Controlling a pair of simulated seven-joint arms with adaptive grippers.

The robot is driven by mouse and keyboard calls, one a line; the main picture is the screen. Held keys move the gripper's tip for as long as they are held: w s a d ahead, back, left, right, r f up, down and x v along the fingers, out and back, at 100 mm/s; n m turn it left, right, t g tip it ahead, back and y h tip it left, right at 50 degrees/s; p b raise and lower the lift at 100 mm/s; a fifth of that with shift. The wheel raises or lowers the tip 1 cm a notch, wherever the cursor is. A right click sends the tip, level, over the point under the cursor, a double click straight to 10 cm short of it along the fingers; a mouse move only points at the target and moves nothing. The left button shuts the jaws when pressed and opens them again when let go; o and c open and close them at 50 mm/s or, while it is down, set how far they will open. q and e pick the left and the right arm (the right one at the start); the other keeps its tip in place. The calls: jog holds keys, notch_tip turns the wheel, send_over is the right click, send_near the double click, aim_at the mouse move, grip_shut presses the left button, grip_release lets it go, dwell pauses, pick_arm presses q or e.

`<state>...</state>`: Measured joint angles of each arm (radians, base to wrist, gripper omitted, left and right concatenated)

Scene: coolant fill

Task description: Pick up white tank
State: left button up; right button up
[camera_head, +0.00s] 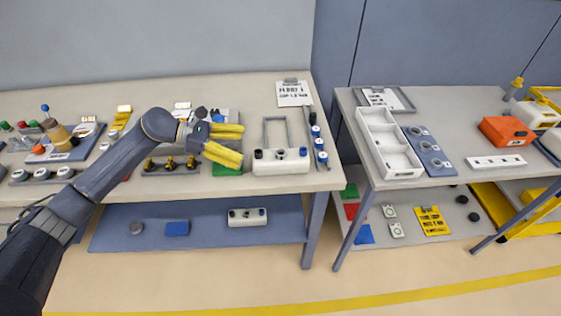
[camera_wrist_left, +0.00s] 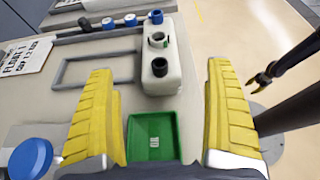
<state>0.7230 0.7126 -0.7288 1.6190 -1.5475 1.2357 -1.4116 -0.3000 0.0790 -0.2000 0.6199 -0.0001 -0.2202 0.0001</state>
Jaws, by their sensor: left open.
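In the left wrist view the white tank (camera_wrist_left: 161,75) lies ahead, between the fingertips in the picture. My left gripper (camera_head: 229,145) has yellow fingers, open and empty, to the left of the tank and apart from it. Its fingers also frame the left wrist view (camera_wrist_left: 162,100). A green tray (camera_wrist_left: 151,137) shows between the fingers, on the near side of the tank.
A grey frame (camera_head: 276,131) stands behind the tank. A rail with blue-capped parts (camera_head: 319,143) runs to its right. A similar white tank (camera_head: 247,218) sits on the lower shelf. A white divided box (camera_head: 388,143) is on the right table, across a gap.

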aim_at(276, 153)
pick_arm(q)
jog(key=x, duration=1.3)
jog(key=shift+w+d, duration=0.15)
jog(key=shift+d, duration=0.05)
jog(key=c, duration=1.5)
jog(key=shift+c, duration=0.2)
jog(key=shift+r, duration=0.15)
